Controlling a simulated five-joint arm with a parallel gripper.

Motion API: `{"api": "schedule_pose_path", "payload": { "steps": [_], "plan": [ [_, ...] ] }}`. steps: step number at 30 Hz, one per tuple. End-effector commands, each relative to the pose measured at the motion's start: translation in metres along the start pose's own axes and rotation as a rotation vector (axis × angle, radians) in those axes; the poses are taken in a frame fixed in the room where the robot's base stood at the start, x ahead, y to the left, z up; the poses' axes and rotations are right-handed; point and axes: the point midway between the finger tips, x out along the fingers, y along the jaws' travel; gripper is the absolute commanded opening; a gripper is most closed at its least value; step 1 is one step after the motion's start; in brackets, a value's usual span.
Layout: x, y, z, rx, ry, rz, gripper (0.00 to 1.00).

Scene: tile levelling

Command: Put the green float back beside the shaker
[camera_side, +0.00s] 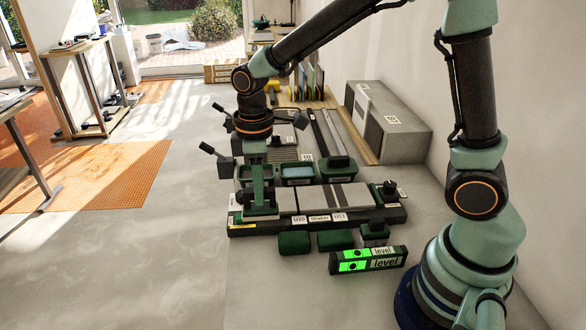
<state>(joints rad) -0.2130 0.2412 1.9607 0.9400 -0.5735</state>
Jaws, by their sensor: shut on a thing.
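My gripper (259,203) points straight down at the left end of the shaker, its jaws shut. What it holds looks like the green float (262,215), low over or on the left end of the shaker bed; contact cannot be told. The fingers hide much of it. The shaker (359,217) is a long dark base with pale tiles and grey strips on top, labels on its front edge and a dark knob at its right end. Two bare dark green pads (295,243) (335,240) lie in front of it.
A dark-handled block (375,232) sits right of the pads. A lit green "level" sign (368,261) stands before it. Green trays (298,174) line the shaker's back. A grey box (387,124) stands by the wall.

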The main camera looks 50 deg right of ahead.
Motion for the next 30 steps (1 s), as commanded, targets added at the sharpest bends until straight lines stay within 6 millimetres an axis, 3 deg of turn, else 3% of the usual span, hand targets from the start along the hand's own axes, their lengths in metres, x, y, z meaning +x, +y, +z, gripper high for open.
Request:
{"api": "schedule_pose_path", "payload": {
  "steps": [6,24,30],
  "plan": [
    [0.007,-0.017,-0.022,0.0,0.0,0.0,0.0],
    [0.057,-0.017,-0.023,0.001,-0.001,-0.001,0.0],
    [0.065,-0.017,-0.023,0.001,0.0,0.0,0.0]
  ]
}}
